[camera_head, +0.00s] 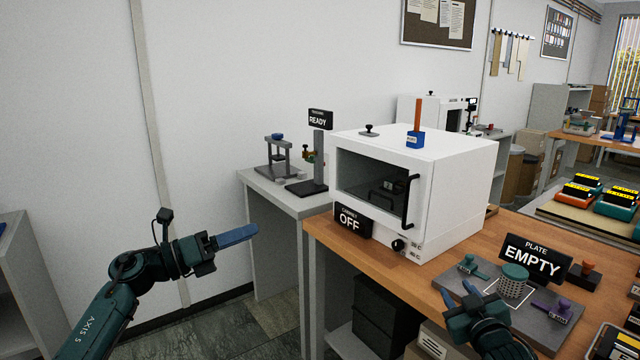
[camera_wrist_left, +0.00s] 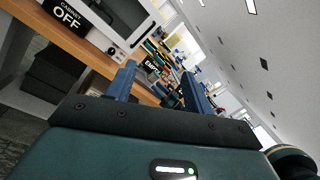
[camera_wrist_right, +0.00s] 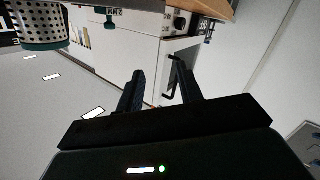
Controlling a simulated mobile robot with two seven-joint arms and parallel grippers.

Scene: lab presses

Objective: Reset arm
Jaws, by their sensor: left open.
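My left gripper (camera_head: 237,236) is held out in free air left of the bench. Its blue fingers stand apart with nothing between them in the left wrist view (camera_wrist_left: 160,88). My right gripper (camera_head: 476,292) is low over the front of the grey plate (camera_head: 545,318), left of a teal perforated cylinder (camera_head: 513,281). Its fingers are apart and empty in the right wrist view (camera_wrist_right: 163,85), where the perforated cylinder (camera_wrist_right: 38,24) shows at the top left, apart from the fingers. My right forearm is mostly outside the head view.
A white cabinet (camera_head: 455,185) with a closed glass door, black handle and OFF sign (camera_head: 351,221) stands on the wooden bench. An EMPTY sign (camera_head: 535,262) stands behind the plate. A grey side table (camera_head: 285,190) holds a small press and a READY sign (camera_head: 319,119). The floor at left is clear.

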